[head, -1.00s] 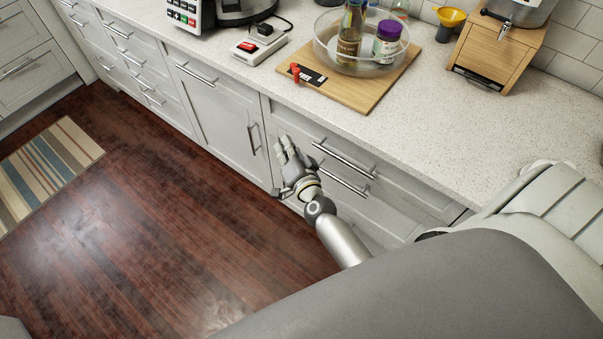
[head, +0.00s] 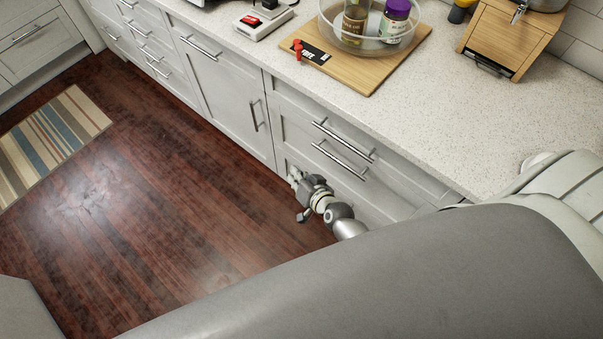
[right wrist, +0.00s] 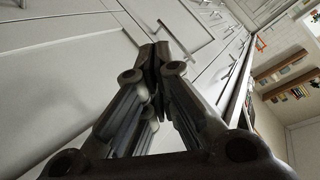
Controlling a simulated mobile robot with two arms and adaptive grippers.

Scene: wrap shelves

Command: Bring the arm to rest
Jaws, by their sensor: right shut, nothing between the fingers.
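My right gripper (head: 296,176) is low in front of the lower cabinet drawers, under the counter's front edge. In the right wrist view its fingers (right wrist: 154,52) meet at the tips, with nothing seen between them. It looks close to the cabinet fronts; whether it touches them I cannot tell. My left gripper does not show.
Cabinet drawers with bar handles (head: 340,160) stick out beside my right arm. On the counter (head: 440,110) are a wooden board (head: 375,78) with a clear bowl and bottles, and a wooden box (head: 505,42). The wood floor (head: 190,215) is clear near the arm; a striped rug (head: 50,140) lies left.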

